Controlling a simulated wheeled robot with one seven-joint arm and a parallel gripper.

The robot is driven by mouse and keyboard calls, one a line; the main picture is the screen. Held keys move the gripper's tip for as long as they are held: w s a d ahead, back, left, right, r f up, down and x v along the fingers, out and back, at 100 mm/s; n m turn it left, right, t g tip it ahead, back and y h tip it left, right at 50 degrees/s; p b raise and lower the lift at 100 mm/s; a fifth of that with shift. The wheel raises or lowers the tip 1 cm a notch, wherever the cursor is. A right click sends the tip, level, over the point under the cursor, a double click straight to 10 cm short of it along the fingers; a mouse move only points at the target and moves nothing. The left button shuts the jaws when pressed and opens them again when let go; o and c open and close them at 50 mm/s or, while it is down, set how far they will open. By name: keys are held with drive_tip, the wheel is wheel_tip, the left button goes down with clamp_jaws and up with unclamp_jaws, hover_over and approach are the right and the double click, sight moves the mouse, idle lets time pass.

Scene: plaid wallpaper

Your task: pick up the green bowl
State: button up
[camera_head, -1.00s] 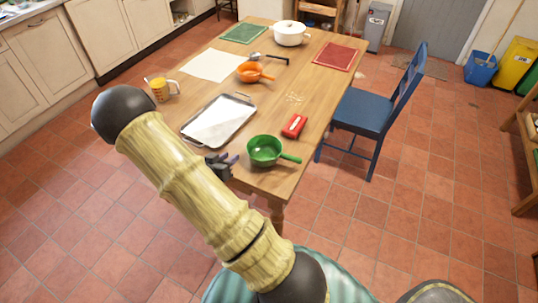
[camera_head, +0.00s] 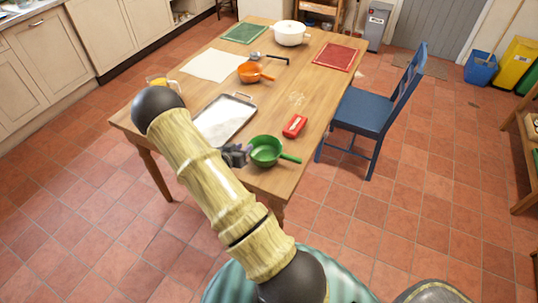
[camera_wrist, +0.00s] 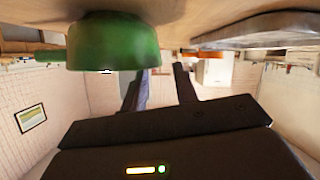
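The green bowl (camera_head: 265,150), which has a handle pointing right, stands near the table's front corner in the head view. In the wrist view, where the scene appears upside down, the green bowl (camera_wrist: 113,42) fills the upper left, with its handle to the left. My gripper (camera_head: 240,154) is at the bowl's left side in the head view, partly hidden by my arm. In the wrist view my gripper (camera_wrist: 161,68) has its two dark fingers apart with nothing held between them. One finger is close to the bowl's edge; I cannot tell whether it touches.
A metal tray (camera_head: 243,97) lies left of the bowl, partly hidden by my arm. A red box (camera_head: 294,126) is just beyond the bowl. An orange pan (camera_head: 250,72) and white pot (camera_head: 290,34) stand farther back. A blue chair (camera_head: 372,110) is at the table's right side.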

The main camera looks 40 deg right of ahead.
drive_tip(key=x, duration=0.4)
drive_tip(key=shift+p, duration=0.3)
drive_tip(key=shift+c, duration=0.2)
clamp_jaws()
